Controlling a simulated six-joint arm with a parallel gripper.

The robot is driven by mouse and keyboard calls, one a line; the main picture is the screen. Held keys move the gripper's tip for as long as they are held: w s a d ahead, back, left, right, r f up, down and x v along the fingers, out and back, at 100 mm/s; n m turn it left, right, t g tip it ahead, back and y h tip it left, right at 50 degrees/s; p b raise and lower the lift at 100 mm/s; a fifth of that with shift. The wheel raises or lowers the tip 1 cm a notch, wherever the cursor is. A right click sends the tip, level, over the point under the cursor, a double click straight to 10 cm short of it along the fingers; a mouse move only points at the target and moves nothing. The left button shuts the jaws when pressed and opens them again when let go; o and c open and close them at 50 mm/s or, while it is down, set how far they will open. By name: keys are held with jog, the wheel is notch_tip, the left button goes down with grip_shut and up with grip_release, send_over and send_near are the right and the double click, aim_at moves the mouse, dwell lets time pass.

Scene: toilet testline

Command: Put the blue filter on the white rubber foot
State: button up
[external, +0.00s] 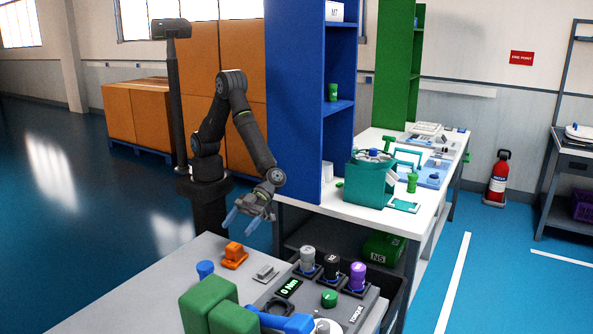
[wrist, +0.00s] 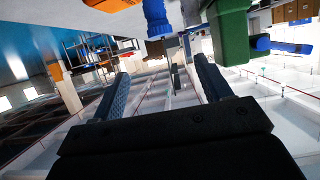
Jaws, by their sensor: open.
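A small blue cup-shaped piece (external: 205,269), which looks like the blue filter, stands on the grey table near its left edge. It also shows at the top of the wrist view (wrist: 157,18). A pale grey piece on a flat base (external: 265,273) lies to its right; I cannot tell whether it is the white rubber foot. My gripper (external: 244,217) is open and empty, above and beyond the table's far edge, with its blue fingers apart. In the wrist view my gripper (wrist: 160,70) has nothing between its fingers.
An orange piece (external: 234,256) sits between the blue piece and the far edge. Green blocks (external: 208,303) stand at the front. A test console (external: 293,288) with several coloured knobs is at right. A blue shelf (external: 295,110) rises behind my arm.

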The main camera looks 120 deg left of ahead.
aim_at(205, 267)
jog(key=shift+a, duration=0.15)
jog(key=shift+x, duration=0.9)
jog(key=x, duration=1.7)
jog(key=shift+s+d+f, duration=0.1)
jog(key=shift+d+f, duration=0.2)
jog(key=c, duration=1.2)
jog(key=shift+r, duration=0.15)
